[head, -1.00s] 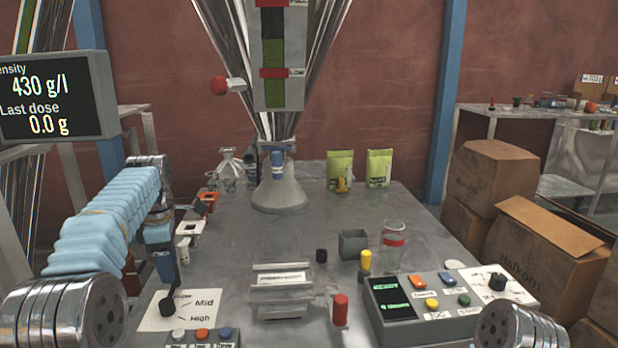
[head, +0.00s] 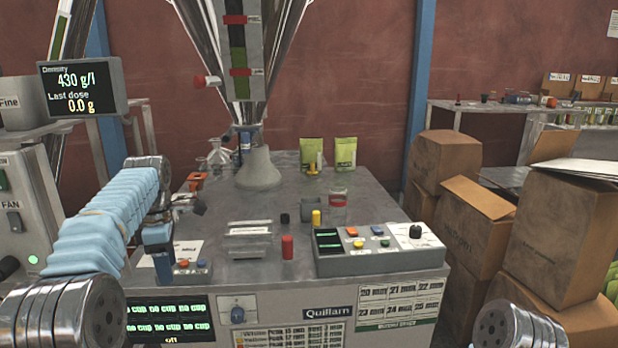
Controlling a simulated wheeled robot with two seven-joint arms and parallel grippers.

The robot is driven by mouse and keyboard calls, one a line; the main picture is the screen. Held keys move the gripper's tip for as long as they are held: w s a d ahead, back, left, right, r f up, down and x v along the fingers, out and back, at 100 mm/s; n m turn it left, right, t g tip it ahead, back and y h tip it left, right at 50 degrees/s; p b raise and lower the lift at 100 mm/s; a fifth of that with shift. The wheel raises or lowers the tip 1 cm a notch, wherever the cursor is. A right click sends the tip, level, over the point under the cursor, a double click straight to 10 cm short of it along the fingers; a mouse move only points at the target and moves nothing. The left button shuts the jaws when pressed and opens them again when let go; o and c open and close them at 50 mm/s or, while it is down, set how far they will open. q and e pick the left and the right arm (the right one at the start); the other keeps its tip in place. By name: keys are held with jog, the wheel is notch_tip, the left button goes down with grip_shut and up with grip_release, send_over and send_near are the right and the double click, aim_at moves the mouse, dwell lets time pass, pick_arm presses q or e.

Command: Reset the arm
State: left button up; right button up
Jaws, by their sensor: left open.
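My left arm, in a light blue sleeve, reaches in from the left in the head view. My left gripper (head: 178,232) is at its far end, open and empty, over the left edge of the grey machine table (head: 225,207). It is above a white dial panel (head: 186,252), which it partly covers. A small button box (head: 190,268) is just below it. My right gripper is not in view; only a metal joint of my right arm shows at the bottom right.
A steel funnel (head: 198,28) hangs over a grey cone (head: 258,170). A red cylinder (head: 287,247), a yellow-topped piece (head: 316,218), a glass jar (head: 338,207) and a control panel (head: 368,246) stand on the table. Green bags (head: 346,153) stand behind. Cardboard boxes (head: 560,235) fill the right.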

pick_arm(q)
jog(key=w+d+f+m, duration=0.1)
jog(key=d+f+m, duration=0.15)
jog(key=f, duration=0.65)
jog(key=w+d+f+m, duration=0.1)
jog(key=f+m, duration=0.2)
jog(key=f, duration=0.6)
jog(key=s+d+f+m+h, duration=0.1)
jog(key=s+d+f+m, duration=0.15)
jog(key=f, duration=0.55)
jog(key=s+d+f+m+h, duration=0.1)
jog(key=s+d+f+m, duration=0.2)
jog(key=f, duration=0.5)
jog(key=s+d+f+m, duration=0.3)
jog(key=s, duration=0.5)
jog(key=s+d+f+m+h, duration=0.1)
jog(key=s+d+f+m, duration=0.2)
jog(key=s, duration=0.5)
jog(key=s+d+f+m+h, duration=0.1)
jog(key=s+d+f, duration=0.3)
jog(key=s, duration=0.5)
jog(key=shift+d+f+m+t, duration=0.3)
jog(key=shift+d+m, duration=0.3)
jog(key=shift+m, duration=0.3)
